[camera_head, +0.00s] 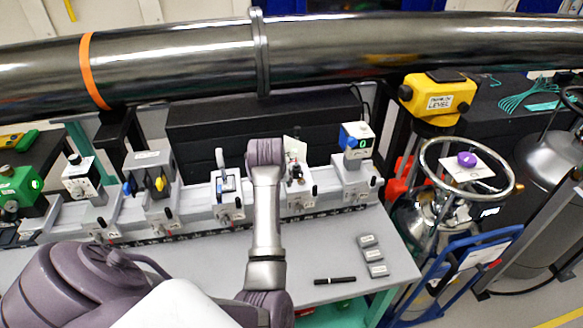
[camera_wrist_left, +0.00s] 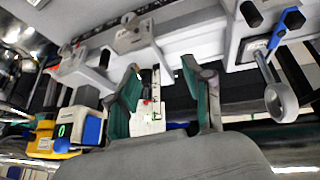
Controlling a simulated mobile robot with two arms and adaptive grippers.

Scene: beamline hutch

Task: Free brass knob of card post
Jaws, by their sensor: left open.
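The card post (camera_head: 296,172) stands on a white rail carrier, with an off-white card (camera_head: 293,148) at its top, just right of my left wrist in the head view. In the left wrist view, which is turned over, the white card (camera_wrist_left: 148,121) shows between the green-lined fingers of my left gripper (camera_wrist_left: 163,72). The gripper is open around the post's area, and I see no clear contact. In the head view its fingers are hidden behind my wrist. A brass knob cannot be made out clearly. My right gripper is in neither view.
A blue-and-white detector box (camera_head: 356,140) stands right of the post, and a ring-topped mount (camera_head: 225,180) stands left. Grey blocks (camera_head: 371,255) and a black pen (camera_head: 335,281) lie on the bench. The front of the bench is mostly clear.

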